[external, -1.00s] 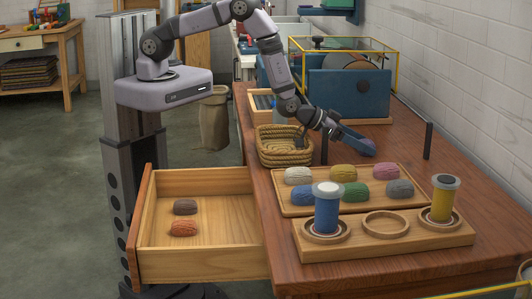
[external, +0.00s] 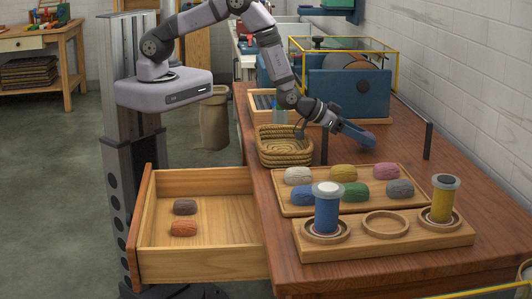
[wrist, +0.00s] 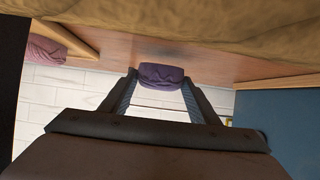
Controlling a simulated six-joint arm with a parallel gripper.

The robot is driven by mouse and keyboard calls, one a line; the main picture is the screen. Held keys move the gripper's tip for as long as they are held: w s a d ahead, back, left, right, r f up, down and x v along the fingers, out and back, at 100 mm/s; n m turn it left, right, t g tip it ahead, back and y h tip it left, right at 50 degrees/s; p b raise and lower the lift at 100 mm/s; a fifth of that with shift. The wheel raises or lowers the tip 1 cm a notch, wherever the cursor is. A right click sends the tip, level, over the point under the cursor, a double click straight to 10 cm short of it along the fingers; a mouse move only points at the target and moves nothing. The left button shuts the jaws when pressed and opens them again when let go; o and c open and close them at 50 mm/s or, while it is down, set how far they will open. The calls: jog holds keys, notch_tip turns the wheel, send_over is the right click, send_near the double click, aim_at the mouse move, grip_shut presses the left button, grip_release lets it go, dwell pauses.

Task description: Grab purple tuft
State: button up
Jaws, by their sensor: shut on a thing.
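The purple tuft (external: 362,138) is held at the end of my gripper (external: 350,130), above the table behind the board of skeins. In the wrist view the purple tuft (wrist: 161,75) sits between the tips of both fingers of my gripper (wrist: 160,86), which is shut on it. Part of it is hidden by the fingers in the external view.
A woven basket (external: 285,157) stands left of my gripper. A board (external: 330,207) holds several coloured skeins in front. A spool rack (external: 440,234) is nearer. Dark posts (external: 428,140) and a blue machine (external: 335,98) stand around. The open drawer (external: 200,256) holds two skeins.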

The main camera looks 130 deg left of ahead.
jog(key=shift+r+b, duration=0.4)
jog(key=shift+r, duration=3.45)
